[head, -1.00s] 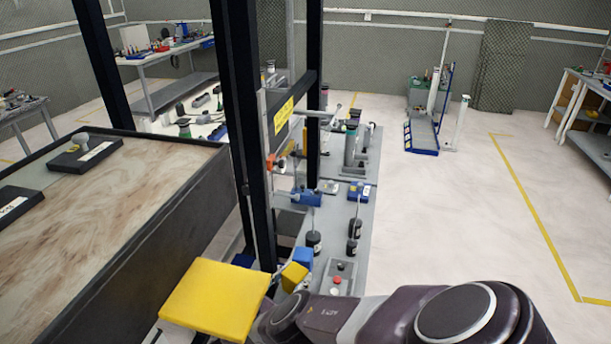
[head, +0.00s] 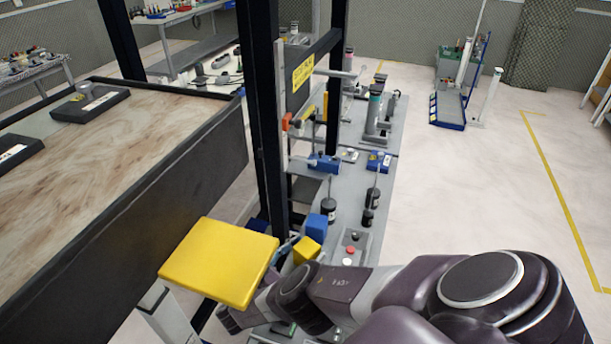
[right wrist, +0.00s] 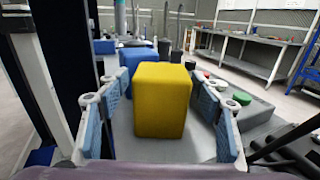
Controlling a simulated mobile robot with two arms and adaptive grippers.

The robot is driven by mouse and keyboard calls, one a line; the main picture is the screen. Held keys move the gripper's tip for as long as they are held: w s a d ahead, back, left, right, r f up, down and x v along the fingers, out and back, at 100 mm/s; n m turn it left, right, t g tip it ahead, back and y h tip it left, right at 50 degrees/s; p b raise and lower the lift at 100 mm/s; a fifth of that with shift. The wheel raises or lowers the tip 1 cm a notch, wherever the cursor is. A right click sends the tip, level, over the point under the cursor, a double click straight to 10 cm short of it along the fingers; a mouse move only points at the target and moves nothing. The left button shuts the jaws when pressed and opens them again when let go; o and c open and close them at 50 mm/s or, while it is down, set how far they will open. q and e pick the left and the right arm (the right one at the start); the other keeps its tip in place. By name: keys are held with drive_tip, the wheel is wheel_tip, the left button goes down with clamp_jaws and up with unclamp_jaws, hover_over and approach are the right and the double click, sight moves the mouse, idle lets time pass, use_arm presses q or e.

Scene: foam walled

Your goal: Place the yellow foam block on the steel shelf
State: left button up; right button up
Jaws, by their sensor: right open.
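The yellow foam block (head: 307,249) stands on a grey surface (head: 345,215), in front of a blue block (head: 315,227). In the right wrist view the yellow block (right wrist: 162,100) is upright and fills the middle, between the blue pads of my right gripper (right wrist: 155,94). The jaws are open, with a gap showing on both sides of the block. In the head view my right gripper is mostly hidden behind the yellow pad and my arm. I cannot tell for sure which surface is the steel shelf. My left gripper is not in view.
A large flat yellow pad (head: 220,261) is left of the block. Black posts (head: 262,120) and a yellow-labelled panel (head: 302,74) rise behind. Bottles and a red-button box (head: 351,248) stand to the right. A dark-walled table (head: 190,165) fills the left. Floor (head: 490,180) is clear at right.

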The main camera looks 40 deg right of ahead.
drive_tip(key=a, duration=0.4)
drive_tip(key=a+b, duration=0.1)
drive_tip(key=a, duration=0.3)
drive_tip(key=s+a+b, duration=0.1)
drive_tip(key=a, duration=0.3)
drive_tip(key=shift+r, duration=0.1)
